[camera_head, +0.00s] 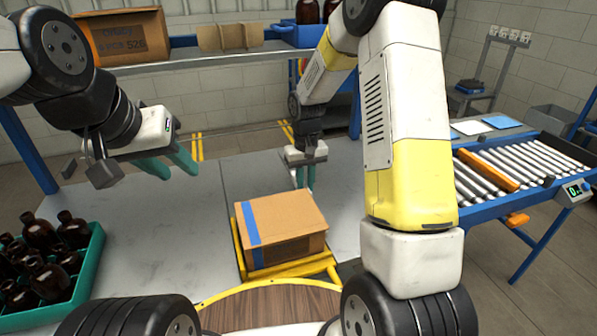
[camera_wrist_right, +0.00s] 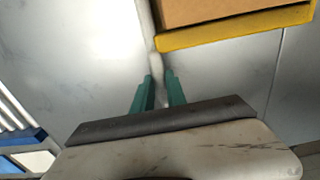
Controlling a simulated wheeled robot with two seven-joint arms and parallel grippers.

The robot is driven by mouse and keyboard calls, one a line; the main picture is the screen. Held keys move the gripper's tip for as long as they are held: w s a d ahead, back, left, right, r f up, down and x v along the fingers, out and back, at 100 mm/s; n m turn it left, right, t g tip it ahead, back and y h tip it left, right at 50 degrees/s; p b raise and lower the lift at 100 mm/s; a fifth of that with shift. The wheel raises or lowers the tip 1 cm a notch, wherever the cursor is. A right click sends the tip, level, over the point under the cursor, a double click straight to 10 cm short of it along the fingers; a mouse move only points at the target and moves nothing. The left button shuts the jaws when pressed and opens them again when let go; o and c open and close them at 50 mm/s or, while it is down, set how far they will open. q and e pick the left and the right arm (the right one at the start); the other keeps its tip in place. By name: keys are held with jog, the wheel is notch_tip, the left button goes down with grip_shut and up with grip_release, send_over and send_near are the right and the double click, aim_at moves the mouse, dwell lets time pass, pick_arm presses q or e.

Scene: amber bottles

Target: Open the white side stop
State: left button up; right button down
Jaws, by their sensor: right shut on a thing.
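The white side stop (camera_wrist_right: 155,65) shows in the right wrist view as a narrow pale bar beside the yellow frame (camera_wrist_right: 235,30). My right gripper (camera_wrist_right: 160,82) has its green fingers on either side of the bar's near end and is shut on it. In the head view my right gripper (camera_head: 305,178) points down just behind the cardboard box (camera_head: 282,222); I cannot make out the stop there. The box sits on the yellow frame (camera_head: 295,268). My left gripper (camera_head: 178,164) is open and empty above the grey table at the left.
A green crate (camera_head: 92,262) of brown bottles stands at the lower left. A roller conveyor (camera_head: 520,165) with an orange bar is at the right. A shelf (camera_head: 200,54) with cartons and a blue bin runs behind. The table (camera_head: 190,225) between crate and box is clear.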

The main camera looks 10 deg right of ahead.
jog(key=shift+n, duration=0.4)
dwell(0.3)
jog(key=n, duration=0.4)
jog(key=shift+s+a+n, duration=0.15)
jog(key=shift+a+n, duration=0.15)
jog(key=n, duration=0.4)
jog(key=shift+s+a+n, duration=0.2)
jog(key=shift+n, duration=0.2)
jog(key=c, duration=1.3)
grip_release()
jog(key=shift+c, duration=0.2)
jog(key=shift+s, duration=0.1)
